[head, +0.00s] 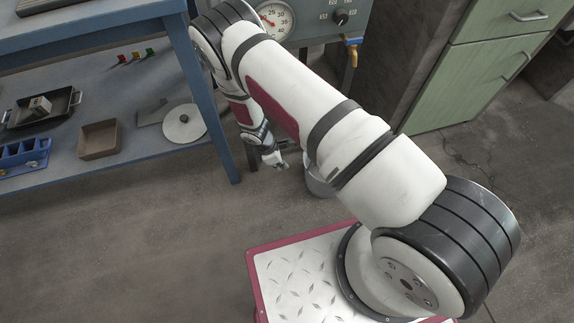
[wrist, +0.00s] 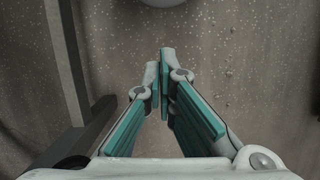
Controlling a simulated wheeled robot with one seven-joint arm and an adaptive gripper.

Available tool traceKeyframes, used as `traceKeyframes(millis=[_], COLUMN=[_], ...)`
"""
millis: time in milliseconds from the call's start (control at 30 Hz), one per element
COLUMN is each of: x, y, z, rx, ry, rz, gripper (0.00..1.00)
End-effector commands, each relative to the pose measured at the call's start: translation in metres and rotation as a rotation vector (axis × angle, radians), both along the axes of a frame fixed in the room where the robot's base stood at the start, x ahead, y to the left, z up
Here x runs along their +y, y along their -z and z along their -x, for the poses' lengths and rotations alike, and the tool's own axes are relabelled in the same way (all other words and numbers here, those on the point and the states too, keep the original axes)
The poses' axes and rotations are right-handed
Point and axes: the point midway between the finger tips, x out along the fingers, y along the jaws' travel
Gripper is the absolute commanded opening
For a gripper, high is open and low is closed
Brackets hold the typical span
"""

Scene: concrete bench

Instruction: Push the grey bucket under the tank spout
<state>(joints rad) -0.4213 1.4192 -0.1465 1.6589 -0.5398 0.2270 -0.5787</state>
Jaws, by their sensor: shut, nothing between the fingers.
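The grey bucket (head: 317,186) stands on the floor in the head view, mostly hidden behind my arm. My gripper (head: 282,165) is low, just left of the bucket; I cannot tell whether they touch. In the wrist view my gripper (wrist: 165,62) has its teal-padded fingers closed together with nothing between them. A grey rounded edge (wrist: 163,2), likely the bucket, is cut off at the top of that view, apart from the fingertips. The grey tank (head: 310,22) has a dial, and a brass spout (head: 353,52) hangs at its right front.
A blue bench (head: 205,95) with a lower shelf stands left, holding a brown tray (head: 99,140), a blue bin (head: 22,155) and a white disc (head: 184,124). A green drawer cabinet (head: 470,75) stands right. The floor at front left is clear.

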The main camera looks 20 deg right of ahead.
Motion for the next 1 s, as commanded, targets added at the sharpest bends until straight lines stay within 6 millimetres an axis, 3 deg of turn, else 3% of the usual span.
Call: traceKeyframes(millis=[533, 733, 1000], x=[-0.027, -0.058, -0.067], y=[0.093, 0.09, 0.088], z=[0.003, 0.004, 0.004], rx=[0.001, -0.002, -0.001], ry=[0.003, 0.006, 0.002], rz=[0.001, 0.0, 0.0], gripper=[0.0, 0.0, 0.0])
